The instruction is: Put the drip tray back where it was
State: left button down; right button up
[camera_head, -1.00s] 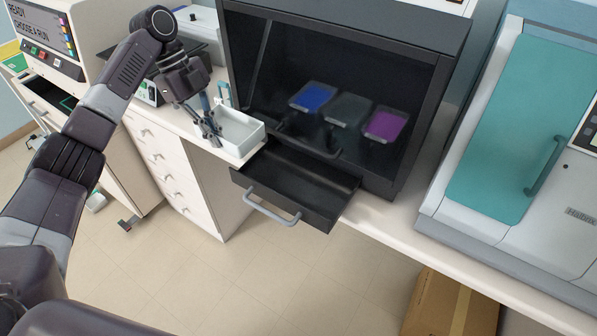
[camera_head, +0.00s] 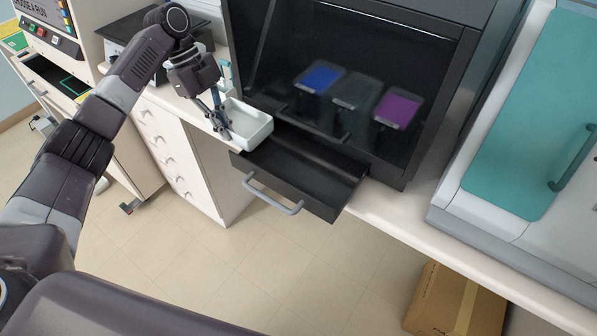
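The drip tray, a shallow white rectangular tray (camera_head: 258,134), is at the left front of the dark cabinet, by the counter edge and the open drawer. My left gripper (camera_head: 222,131) points down at the tray's left end, its fingers shut on the wall there. The tray looks roughly level and empty; whether its underside touches the counter I cannot tell. The black drawer (camera_head: 325,185) under the cabinet is pulled out and looks empty. My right gripper is not in view.
The dark cabinet (camera_head: 405,150) has a window showing blue, grey and purple trays. A teal-lidded machine (camera_head: 520,120) stands right. The drawer handle (camera_head: 272,194) juts over the floor. A cardboard box (camera_head: 455,300) is below.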

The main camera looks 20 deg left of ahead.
pick_arm(q)
jog(key=s+d+p, duration=0.2)
jog(key=d, duration=0.3)
jog(key=s+d+p, duration=0.2)
jog(key=d, duration=0.4)
jog(key=s+d+p, duration=0.2)
jog(key=d, duration=0.4)
notch_tip(320, 180, down, 3)
jog(key=shift+f+p, duration=0.2)
jog(key=shift+p, duration=0.85)
jog(key=shift+f, duration=0.2)
jog(key=c, duration=2.6)
grip_release()
jog(key=shift+c, duration=0.2)
jog(key=shift+o, duration=1.1)
